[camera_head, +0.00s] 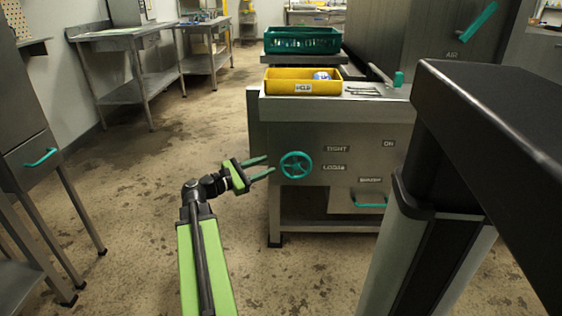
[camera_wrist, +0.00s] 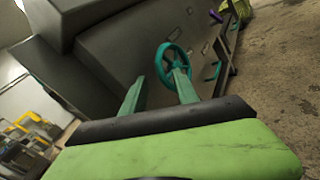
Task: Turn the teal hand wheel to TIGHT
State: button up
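The teal hand wheel (camera_head: 296,165) is a spoked ring on the front face of the grey metal cabinet (camera_head: 262,180). The labels TIGHT (camera_head: 337,149) and LOOSE (camera_head: 334,168) are to its right. My gripper (camera_head: 268,167) is open, with two teal fingers pointing right toward the wheel and nothing between them. Its fingertips are close to the wheel's left side in the head view; contact cannot be told. In the wrist view the wheel (camera_wrist: 174,62) shows beyond the fingertips of my gripper (camera_wrist: 160,82). The wheel's pointer position cannot be made out.
A yellow bin (camera_head: 303,86) with a can in it stands on the cabinet top. A green crate (camera_head: 302,40) is behind it. A teal drawer handle (camera_head: 369,203) is at the lower right of the cabinet. The floor to the left is clear up to the metal tables (camera_head: 120,33).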

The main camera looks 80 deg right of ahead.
aim_at(283, 159)
jog(key=x, duration=0.7)
jog(key=shift+s, duration=0.1)
jog(key=shift+d, duration=0.1)
grip_shut()
